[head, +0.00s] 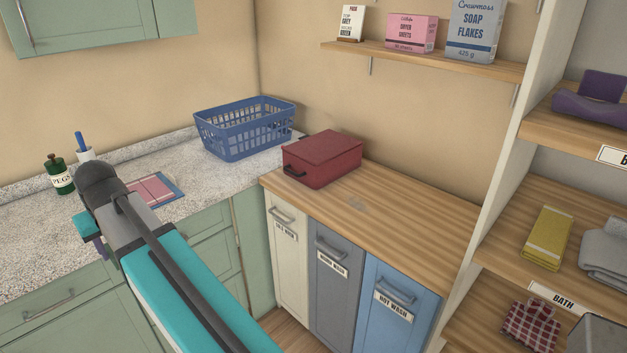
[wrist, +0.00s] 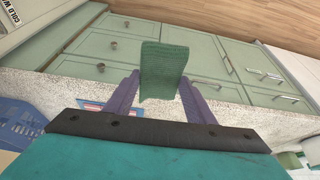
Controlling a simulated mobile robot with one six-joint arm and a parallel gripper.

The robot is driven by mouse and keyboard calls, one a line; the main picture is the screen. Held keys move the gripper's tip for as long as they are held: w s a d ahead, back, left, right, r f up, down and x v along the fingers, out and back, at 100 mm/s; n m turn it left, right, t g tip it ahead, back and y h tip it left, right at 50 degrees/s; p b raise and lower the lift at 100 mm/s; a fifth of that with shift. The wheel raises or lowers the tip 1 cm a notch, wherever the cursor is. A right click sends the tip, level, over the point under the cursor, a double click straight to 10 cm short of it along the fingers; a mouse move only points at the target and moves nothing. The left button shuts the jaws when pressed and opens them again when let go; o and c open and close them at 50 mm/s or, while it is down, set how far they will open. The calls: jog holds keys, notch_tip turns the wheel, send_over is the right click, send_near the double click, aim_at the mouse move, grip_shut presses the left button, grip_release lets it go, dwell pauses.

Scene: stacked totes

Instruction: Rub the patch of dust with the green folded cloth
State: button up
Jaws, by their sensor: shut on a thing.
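The green folded cloth (wrist: 163,62) shows in the wrist view between the two purple fingers of my gripper (wrist: 160,90). My gripper is shut on it, and the cloth sticks out past the fingertips. In the head view my gripper (head: 98,246) is at the left, in front of the speckled counter and the green cupboards; the cloth is hidden there. The patch of dust (head: 357,205) looks like a faint grey smear on the wooden worktop (head: 410,215), well to the right of my gripper and in front of the red box.
The red box (head: 322,158) stands behind the dust patch. A blue basket (head: 245,130), a checked cloth (head: 155,190) and a green bottle (head: 60,175) are on the counter (head: 185,165). A shelf unit (head: 505,150) bounds the worktop at the right. The worktop around the dust is clear.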

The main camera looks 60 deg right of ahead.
jog(key=s+d+m+g+h+p, duration=0.1)
jog(key=s+d+m, duration=0.2)
jog(key=d, duration=1.1)
jog(key=s+d+f+m+h, duration=0.1)
jog(key=s+d+m, duration=0.2)
jog(key=d, duration=1)
jog(key=s+d+m+g+h+p, duration=0.1)
jog(key=s+d+m, duration=0.2)
jog(key=d, duration=1.1)
jog(key=s+d+f+m+g+h+p, duration=0.1)
jog(key=s+d+m, duration=0.7)
jog(key=s+d, duration=1.8)
jog(key=shift+s+d+f+g+p, duration=0.35)
jog(key=shift+s+f+g+p, duration=0.1)
jog(key=shift+s+f+g, duration=0.35)
